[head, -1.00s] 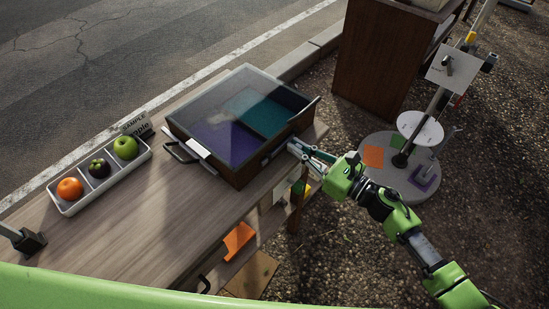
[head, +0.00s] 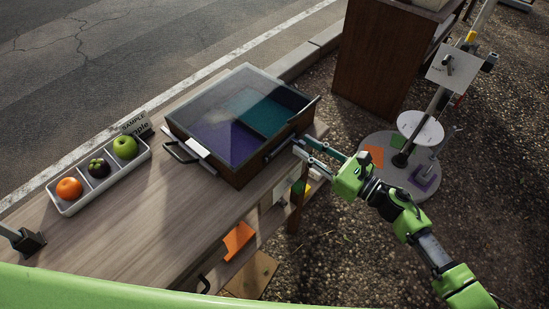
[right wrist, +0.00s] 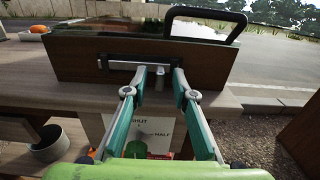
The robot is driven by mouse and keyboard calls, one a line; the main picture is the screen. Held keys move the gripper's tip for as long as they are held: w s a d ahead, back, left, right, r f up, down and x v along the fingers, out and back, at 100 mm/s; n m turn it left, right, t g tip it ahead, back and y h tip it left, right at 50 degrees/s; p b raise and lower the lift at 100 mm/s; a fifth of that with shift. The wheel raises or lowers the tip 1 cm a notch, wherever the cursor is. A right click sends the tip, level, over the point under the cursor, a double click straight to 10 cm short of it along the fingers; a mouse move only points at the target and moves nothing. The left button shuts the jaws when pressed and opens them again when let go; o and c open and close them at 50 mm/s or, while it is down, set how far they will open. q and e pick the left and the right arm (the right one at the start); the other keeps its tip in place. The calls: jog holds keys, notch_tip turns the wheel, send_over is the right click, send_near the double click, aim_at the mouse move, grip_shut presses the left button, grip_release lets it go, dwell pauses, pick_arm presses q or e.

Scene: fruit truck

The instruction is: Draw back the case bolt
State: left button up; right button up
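The case (head: 228,175) is a dark wooden box with a clear lid, on the wooden counter. In the right wrist view, its bolt (right wrist: 122,65) is a silver bar on a dark mount on the case's side wall (right wrist: 75,62). A short grey knob (right wrist: 160,72) shows at the bar's right end. My right gripper (right wrist: 162,78) is open, with its fingertips at either side of the knob; whether they touch it is unclear. In the head view my right gripper (head: 304,153) is at the case's right side, fingers apart. My left gripper is out of view.
A white tray (head: 65,207) with an orange, a dark purple fruit and a green apple stands left on the counter (head: 130,240). A black handle (right wrist: 205,12) sticks up at the case's top. A round stand (head: 385,180) is right of my gripper.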

jog(key=b+v, duration=0.1)
jog(key=v, duration=0.4)
jog(key=shift+s, duration=0.1)
dwell(0.6)
jog(key=d+f+m+t+h, duration=0.1)
jog(key=d+f+m+h, duration=0.4)
jog(key=f+m, duration=0.55)
jog(key=d+f+m+t+h, duration=0.1)
jog(key=d+f+m+h, duration=0.4)
jog(key=f+m, duration=0.5)
jog(key=s+d+f+m+g+h, duration=0.1)
jog(key=s+d+f+m, duration=0.2)
jog(key=f, duration=0.3)
jog(key=s+d+f+m+g+h, duration=0.1)
jog(key=s+d+f+m, duration=0.15)
jog(key=f, duration=0.35)
jog(key=s+d+f+m+g+h, duration=0.2)
jog(key=s+f+m+g, duration=0.2)
jog(key=s+f+m, duration=0.75)
jog(key=s+a+f+m+g, duration=0.1)
jog(key=s+f+m+g, duration=0.1)
jog(key=s, duration=1.2)
jog(key=s+a+f+m+g, duration=0.1)
jog(key=s+f+m+g, duration=0.2)
jog(key=s, duration=1.1)
notch_tip(320, 180, down, 4)
jog(key=shift+a+f+m+g+h, duration=0.2)
jog(key=shift+m+g+h, duration=0.1)
jog(key=shift+m, duration=0.65)
